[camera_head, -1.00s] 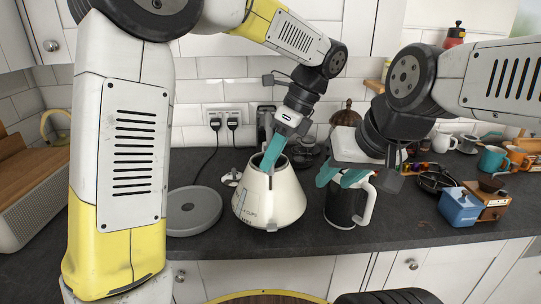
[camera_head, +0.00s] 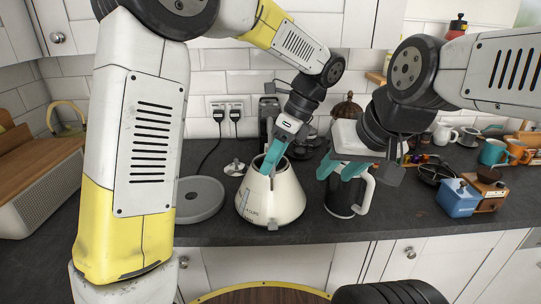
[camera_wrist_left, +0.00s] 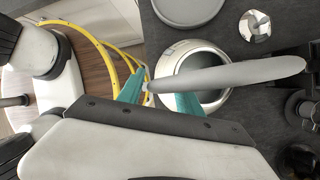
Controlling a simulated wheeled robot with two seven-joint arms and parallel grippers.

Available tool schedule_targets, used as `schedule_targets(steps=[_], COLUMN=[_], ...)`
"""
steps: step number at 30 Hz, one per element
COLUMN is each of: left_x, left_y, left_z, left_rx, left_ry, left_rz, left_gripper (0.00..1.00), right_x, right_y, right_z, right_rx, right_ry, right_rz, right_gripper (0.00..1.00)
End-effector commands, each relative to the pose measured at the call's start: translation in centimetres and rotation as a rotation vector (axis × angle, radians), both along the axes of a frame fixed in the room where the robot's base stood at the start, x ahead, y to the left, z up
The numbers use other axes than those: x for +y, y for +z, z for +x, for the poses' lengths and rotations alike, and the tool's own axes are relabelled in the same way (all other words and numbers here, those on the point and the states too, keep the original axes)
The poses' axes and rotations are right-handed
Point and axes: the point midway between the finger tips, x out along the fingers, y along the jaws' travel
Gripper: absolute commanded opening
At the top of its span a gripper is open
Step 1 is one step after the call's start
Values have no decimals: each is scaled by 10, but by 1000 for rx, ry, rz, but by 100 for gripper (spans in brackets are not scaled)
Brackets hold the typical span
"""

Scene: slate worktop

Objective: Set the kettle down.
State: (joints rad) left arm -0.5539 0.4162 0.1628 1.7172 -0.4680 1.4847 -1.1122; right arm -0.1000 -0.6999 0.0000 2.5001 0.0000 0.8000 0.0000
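The kettle (camera_head: 270,205) is a white cone with an open top and dark markings low on its side. It is close to upright near the front edge of the worktop, and I cannot tell whether its base touches. My left gripper (camera_head: 270,162) is at its rim. In the left wrist view, the kettle's rim (camera_wrist_left: 165,62) and grey handle (camera_wrist_left: 250,76) show, with the handle's near end between my teal fingers (camera_wrist_left: 155,90). My right gripper (camera_head: 341,169) has its fingers apart in front of the top of a dark jug (camera_head: 340,200) with a white handle.
A round grey plate (camera_head: 200,200) lies left of the kettle, with a small metal lid (camera_head: 235,168) behind. A blue box (camera_head: 459,198), a coffee grinder (camera_head: 489,193) and mugs (camera_head: 494,152) stand at the right. Bare worktop (camera_head: 415,215) lies between jug and box.

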Motion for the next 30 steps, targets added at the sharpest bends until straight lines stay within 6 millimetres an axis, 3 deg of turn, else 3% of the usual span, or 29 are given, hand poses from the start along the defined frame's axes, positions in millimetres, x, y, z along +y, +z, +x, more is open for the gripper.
schedule_targets(steps=[10, 24, 30], left_x=[-5, -44, -50], left_y=[11, 94, 109], left_z=[1, 5, 6], left_rx=[-3, -1, 0], left_ry=[0, -2, 0], left_rz=[-2, -3, -1], left_gripper=[42, 42, 42], right_x=[0, 0, 0], right_y=[0, 0, 0], right_z=[0, 0, 0], right_rx=[0, 0, 0], right_ry=[0, 0, 0], right_rz=[0, 0, 0], right_gripper=[36, 36, 36])
